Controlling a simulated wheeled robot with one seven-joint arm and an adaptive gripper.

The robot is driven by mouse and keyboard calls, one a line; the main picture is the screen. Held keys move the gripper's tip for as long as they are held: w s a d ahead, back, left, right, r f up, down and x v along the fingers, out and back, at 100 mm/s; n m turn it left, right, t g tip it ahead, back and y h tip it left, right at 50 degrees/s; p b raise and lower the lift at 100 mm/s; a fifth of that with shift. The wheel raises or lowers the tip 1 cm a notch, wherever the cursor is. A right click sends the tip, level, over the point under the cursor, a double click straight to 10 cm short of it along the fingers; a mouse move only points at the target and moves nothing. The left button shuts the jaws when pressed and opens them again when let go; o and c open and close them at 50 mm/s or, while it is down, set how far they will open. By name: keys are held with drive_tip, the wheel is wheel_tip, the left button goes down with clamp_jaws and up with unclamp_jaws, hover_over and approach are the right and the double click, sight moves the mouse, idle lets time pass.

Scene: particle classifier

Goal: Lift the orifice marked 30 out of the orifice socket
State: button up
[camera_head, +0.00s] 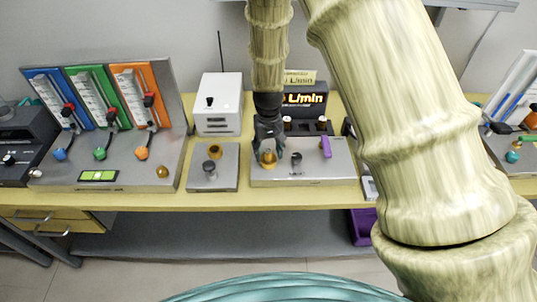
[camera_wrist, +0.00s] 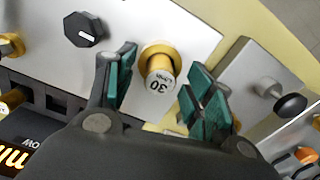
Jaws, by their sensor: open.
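The orifice marked 30 (camera_wrist: 160,72) is a brass cylinder with a pale labelled top. It stands in a brass ring, the orifice socket (camera_wrist: 148,50), on a grey metal panel. In the head view the brass orifice (camera_head: 267,158) shows at the left end of that panel, just under my gripper (camera_head: 266,146). In the wrist view my gripper (camera_wrist: 160,88) is open, with one green-padded finger on each side of the orifice. Neither finger visibly touches it. How deep the fingertips reach beside it is hard to tell.
A black knob (camera_wrist: 84,30) is on the same panel, beside the left finger in the wrist view. A separate plate (camera_head: 213,175) with a knob and a brass fitting stands to the left. A purple lever (camera_head: 326,147) is at the right, and a lit display (camera_head: 305,99) stands behind.

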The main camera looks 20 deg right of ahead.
drive_tip(key=shift+f, duration=0.35)
clamp_jaws()
drive_tip(key=shift+r, duration=0.1)
